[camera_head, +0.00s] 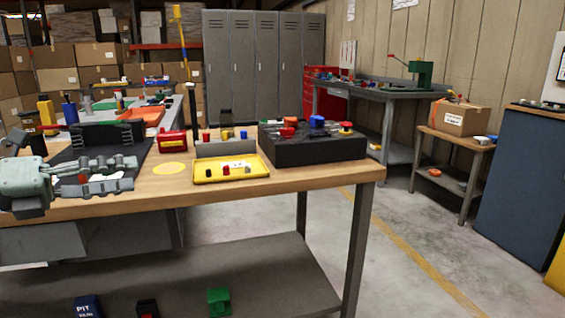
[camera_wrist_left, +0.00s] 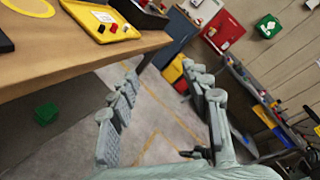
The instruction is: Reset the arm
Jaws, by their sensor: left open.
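My left gripper (camera_head: 112,174) comes in from the left in the head view, above the front left part of the wooden workbench (camera_head: 290,180). Its two fingers are spread apart with nothing between them. In the left wrist view the open fingers (camera_wrist_left: 165,112) frame the concrete floor beyond the bench edge. My right gripper is not in view.
A yellow tray (camera_head: 262,166) with small parts, a black box (camera_head: 290,152) with coloured knobs and a red case (camera_head: 172,141) stand on the bench. A green block (camera_head: 219,302) sits on the lower shelf.

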